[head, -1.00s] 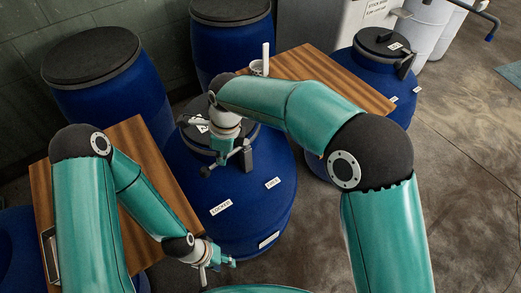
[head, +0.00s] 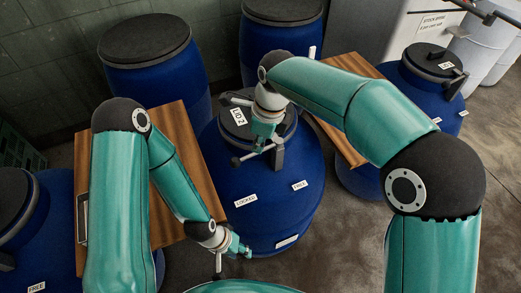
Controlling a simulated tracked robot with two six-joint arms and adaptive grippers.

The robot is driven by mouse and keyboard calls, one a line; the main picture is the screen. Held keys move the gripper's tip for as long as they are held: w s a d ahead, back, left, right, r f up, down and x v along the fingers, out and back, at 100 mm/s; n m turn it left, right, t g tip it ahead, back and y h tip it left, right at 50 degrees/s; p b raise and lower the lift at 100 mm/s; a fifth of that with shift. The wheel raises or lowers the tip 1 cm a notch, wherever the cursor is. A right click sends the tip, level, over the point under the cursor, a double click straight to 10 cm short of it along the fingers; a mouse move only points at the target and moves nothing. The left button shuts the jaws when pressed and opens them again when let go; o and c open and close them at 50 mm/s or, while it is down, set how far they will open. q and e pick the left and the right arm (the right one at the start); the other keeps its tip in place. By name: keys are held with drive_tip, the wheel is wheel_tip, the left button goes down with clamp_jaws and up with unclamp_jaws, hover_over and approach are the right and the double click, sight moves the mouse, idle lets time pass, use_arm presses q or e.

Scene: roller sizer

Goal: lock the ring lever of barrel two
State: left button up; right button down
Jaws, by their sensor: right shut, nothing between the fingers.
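Barrel two (head: 262,215) is the blue barrel in the middle of the head view. Its dark lid carries a "LID 2" label (head: 238,116). A dark grey ring lever (head: 278,156) shows at the lid's front edge, on the side nearer the "FREE" label (head: 300,185). The "LOCKED" label (head: 246,201) is to its left on the barrel. My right gripper (head: 256,151) is shut and empty, just left of the lever; I cannot tell whether they touch. My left gripper (head: 238,247) is low, in front of the barrel; its finger opening is unclear.
A wooden table (head: 170,120) stands left of barrel two, and another wooden top (head: 345,147) is to its right, partly behind my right arm. More blue barrels stand behind (head: 155,75), at right (head: 440,95) and at left (head: 50,225). Open floor lies front right.

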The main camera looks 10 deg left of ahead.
use_arm(q)
drive_tip(key=shift+w+a+f, duration=0.15)
drive_tip(key=shift+w+a, duration=0.05)
drive_tip(key=shift+w, duration=0.3)
use_arm(e)
drive_tip(key=r, duration=0.3)
drive_tip(key=shift+s+d, duration=0.15)
drive_tip(key=shift+d, duration=0.15)
use_arm(q)
drive_tip(key=shift+s, duration=0.2)
